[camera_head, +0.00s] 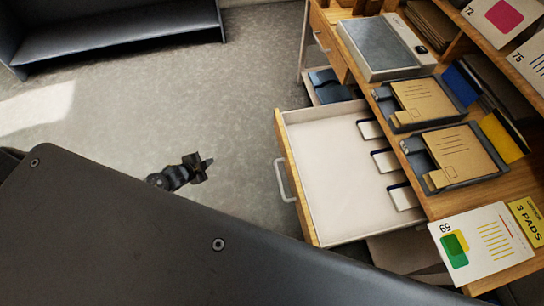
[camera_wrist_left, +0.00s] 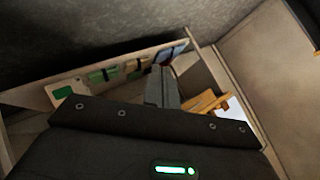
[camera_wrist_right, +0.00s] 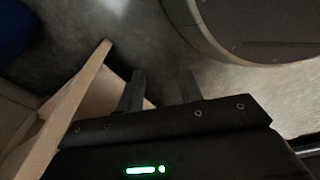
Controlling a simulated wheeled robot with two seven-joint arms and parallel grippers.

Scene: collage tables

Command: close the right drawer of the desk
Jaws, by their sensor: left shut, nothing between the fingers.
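The desk (camera_head: 425,205) stands on the right in the head view, its front facing left. Its right drawer (camera_head: 335,205) is pulled well out, with a wooden front, a pale bare floor and a grey bar handle (camera_head: 283,180).
The other drawer (camera_head: 327,42) is farther up the desk. Trays with envelopes (camera_head: 465,155), a grey box (camera_head: 380,50) and cards (camera_head: 480,243) lie on the desk. A dark bench (camera_head: 120,35) stands at the back left. The floor (camera_head: 150,110) between is clear.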

